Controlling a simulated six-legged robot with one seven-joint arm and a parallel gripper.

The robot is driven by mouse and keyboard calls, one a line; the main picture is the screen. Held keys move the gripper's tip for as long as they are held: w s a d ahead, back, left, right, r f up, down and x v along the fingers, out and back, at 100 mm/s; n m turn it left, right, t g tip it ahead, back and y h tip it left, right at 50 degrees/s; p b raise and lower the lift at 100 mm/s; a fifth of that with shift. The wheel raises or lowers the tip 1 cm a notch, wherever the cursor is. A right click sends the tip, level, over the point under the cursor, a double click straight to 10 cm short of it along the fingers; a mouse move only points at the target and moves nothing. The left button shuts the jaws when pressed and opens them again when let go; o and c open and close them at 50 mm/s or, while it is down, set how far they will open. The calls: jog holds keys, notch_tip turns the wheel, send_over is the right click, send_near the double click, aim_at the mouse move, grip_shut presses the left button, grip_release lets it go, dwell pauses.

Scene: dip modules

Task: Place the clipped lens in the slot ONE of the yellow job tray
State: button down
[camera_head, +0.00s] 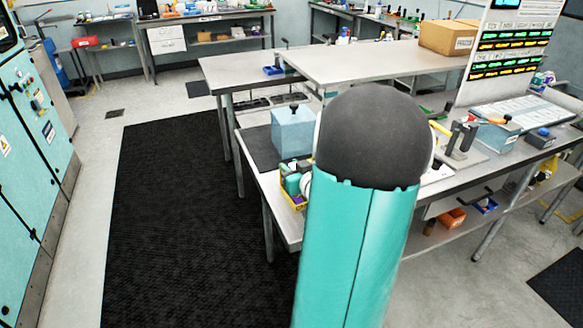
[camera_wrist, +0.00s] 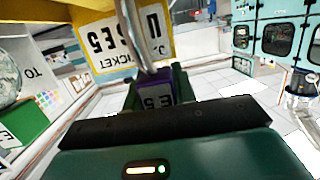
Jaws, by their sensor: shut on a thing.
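In the wrist view my gripper (camera_wrist: 155,82) is shut on a purple piece (camera_wrist: 157,94) with a pale label. A grey metal rod (camera_wrist: 137,38) rises in front of it. I cannot make out a lens on the held piece. A yellow surface with a white ticket label (camera_wrist: 127,42) stands close behind, at the upper left; whether it is the job tray is unclear. In the head view a yellow-edged tray (camera_head: 298,204) with small items sits at the bench's front left, partly hidden by my arm. My gripper is hidden there, and slot ONE cannot be made out.
A pale blue block (camera_head: 292,131) stands behind the yellow-edged tray. A cardboard box (camera_head: 449,37) sits on the raised shelf (camera_head: 365,62). In the wrist view a green labelled block (camera_wrist: 25,122) and a round clear object (camera_wrist: 8,88) are at left. Floor left of the bench is clear.

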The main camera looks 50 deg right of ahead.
jog(key=shift+f, duration=0.15)
jog(key=c, duration=1.1)
grip_release()
jog(key=shift+c, duration=0.2)
jog(key=v, duration=1.2)
